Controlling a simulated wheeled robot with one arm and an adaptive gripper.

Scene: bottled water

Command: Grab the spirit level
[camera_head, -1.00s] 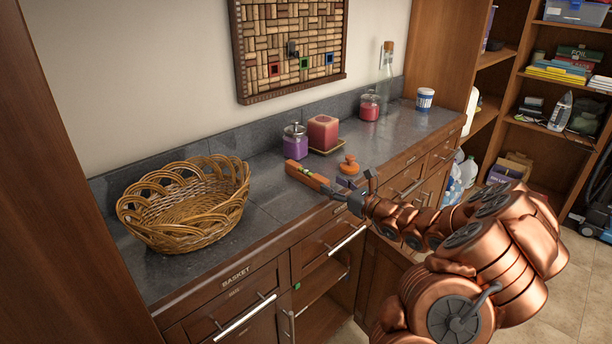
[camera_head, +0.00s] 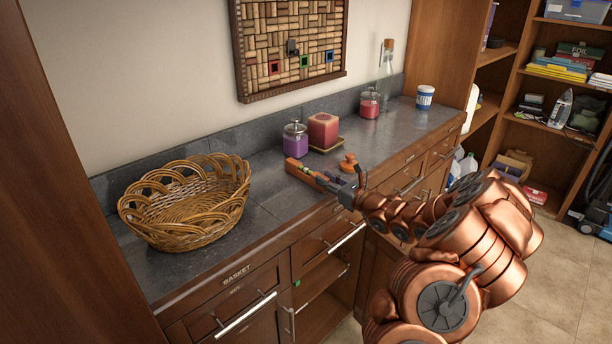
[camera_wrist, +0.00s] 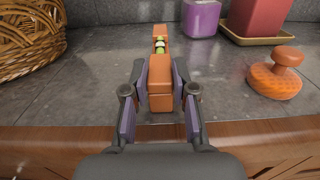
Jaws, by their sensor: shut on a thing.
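The orange spirit level (camera_wrist: 160,77) lies on the dark stone counter in the wrist view, pointing away from me, with a green vial on its top. My gripper (camera_wrist: 160,90) has its two purple-padded fingers on either side of the near end of the level, shut on it. In the head view the level (camera_head: 297,167) shows on the counter near the front edge, its near end partly hidden by my gripper (camera_head: 338,186).
A wicker basket (camera_head: 188,207) stands to the left. A purple jar (camera_head: 295,140), a red candle (camera_head: 323,130) on a tray and an orange round-handled object (camera_wrist: 274,80) stand close by. Bare counter (camera_head: 275,195) lies between basket and level.

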